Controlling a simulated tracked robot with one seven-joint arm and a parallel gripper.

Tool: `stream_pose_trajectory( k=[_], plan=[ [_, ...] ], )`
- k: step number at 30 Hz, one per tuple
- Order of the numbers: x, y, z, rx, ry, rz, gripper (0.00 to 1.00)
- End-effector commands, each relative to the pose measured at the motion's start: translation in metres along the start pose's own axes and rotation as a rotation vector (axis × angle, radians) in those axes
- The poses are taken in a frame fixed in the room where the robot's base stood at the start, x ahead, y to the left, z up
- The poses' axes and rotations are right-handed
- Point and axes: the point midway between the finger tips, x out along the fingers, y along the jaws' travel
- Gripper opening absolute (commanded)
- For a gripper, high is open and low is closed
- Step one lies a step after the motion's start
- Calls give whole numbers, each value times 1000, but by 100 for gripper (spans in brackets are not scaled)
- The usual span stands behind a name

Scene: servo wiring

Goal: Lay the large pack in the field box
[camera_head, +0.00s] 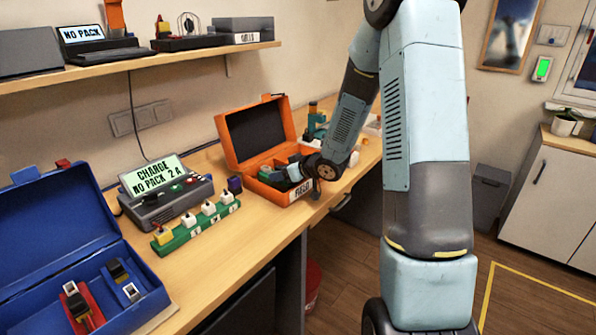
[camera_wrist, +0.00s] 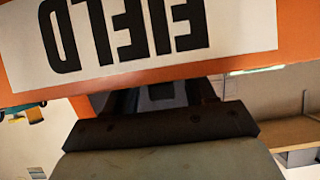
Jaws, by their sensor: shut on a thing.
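The field box (camera_head: 292,193) is an open orange case on the bench, with its dark-lined lid (camera_head: 255,133) raised at the back. Its white FIELD label fills the top of the wrist view (camera_wrist: 140,35), upside down and very close. My gripper (camera_head: 293,172) reaches into the box from the right, over its front. In the wrist view the dark fingers (camera_wrist: 160,95) run behind the box wall. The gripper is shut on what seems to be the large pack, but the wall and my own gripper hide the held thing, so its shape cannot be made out.
Left of the box stand a grey charger (camera_head: 165,196) reading "CHARGE NO PACK 2 A" and a green strip (camera_head: 197,224) with several small plugs. An open blue case (camera_head: 60,250) lies at the near left. A teal device (camera_head: 317,122) stands behind the box. A shelf (camera_head: 140,62) hangs above.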

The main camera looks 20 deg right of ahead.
Motion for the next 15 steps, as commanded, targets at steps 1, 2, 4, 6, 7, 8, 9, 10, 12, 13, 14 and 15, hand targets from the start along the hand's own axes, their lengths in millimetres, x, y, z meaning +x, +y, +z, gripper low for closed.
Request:
stream_pose_trajectory(
  k=[1,2,4,6,7,8,9,10,12,13,14,15],
  plan=[
    [1,0,0,0,1,0,0],
    [0,0,1,0,0,0,58],
    [0,0,1,0,0,0,64],
    [0,0,1,0,0,0,71],
    [0,0,1,0,0,0,74],
    [0,0,1,0,0,0,77],
    [0,0,1,0,0,0,80],
    [0,0,1,0,0,0,80],
    [0,0,1,0,0,0,80],
    [0,0,1,0,0,0,80],
    [0,0,1,0,0,0,80],
    [0,0,1,0,0,0,80]
  ],
)
